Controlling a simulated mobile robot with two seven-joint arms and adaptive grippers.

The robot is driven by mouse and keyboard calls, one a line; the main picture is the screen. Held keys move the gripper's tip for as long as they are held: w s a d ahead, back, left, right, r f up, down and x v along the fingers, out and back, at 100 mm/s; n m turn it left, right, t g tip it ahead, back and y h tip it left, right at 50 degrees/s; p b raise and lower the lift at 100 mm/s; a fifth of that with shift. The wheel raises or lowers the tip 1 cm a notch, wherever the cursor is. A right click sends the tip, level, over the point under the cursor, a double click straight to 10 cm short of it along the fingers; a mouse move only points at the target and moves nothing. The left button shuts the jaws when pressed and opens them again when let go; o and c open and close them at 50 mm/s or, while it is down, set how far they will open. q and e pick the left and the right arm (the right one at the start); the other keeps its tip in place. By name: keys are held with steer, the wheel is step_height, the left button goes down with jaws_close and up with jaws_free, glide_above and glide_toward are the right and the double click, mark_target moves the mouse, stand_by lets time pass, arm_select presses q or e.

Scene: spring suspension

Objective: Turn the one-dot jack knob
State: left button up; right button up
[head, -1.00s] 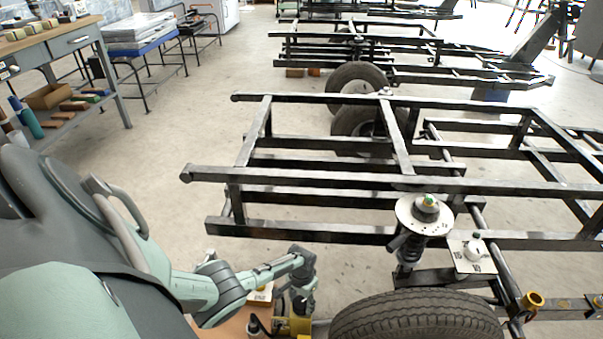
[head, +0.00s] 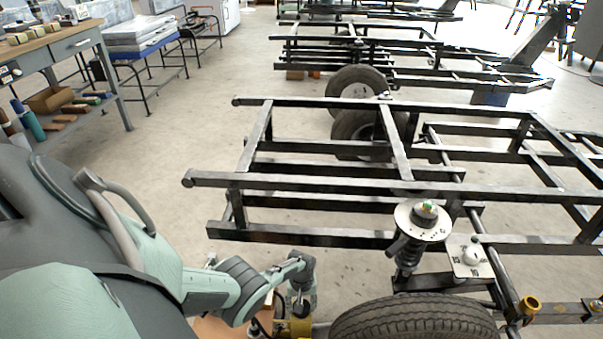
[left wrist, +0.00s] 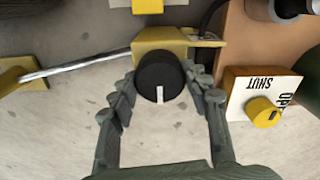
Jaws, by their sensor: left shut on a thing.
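A black round knob (left wrist: 160,78) with a white pointer line sits on a yellow jack body (left wrist: 185,42) in the left wrist view. The line points toward the bottom of the picture. No dot mark is readable on it. My left gripper (left wrist: 161,88) is shut on this knob, one finger on each side. In the head view my left gripper (head: 301,305) is low in the picture, left of the tyre (head: 415,318), and hides the knob. Part of the yellow jack (head: 297,328) shows below it. My right gripper is not in view.
A yellow knob (left wrist: 264,112) on a plate marked SHUT is close right of the gripper. A metal rod (left wrist: 85,66) runs left from the jack. The black frame (head: 300,235), spring strut (head: 409,255) and white dial plate (head: 468,262) stand right of my arm.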

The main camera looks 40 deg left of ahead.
arm_select(q)
steer(key=shift+n, duration=0.5)
steer(key=o, duration=1.2)
steer(key=shift+c, duration=0.2)
step_height(320, 180, up, 12)
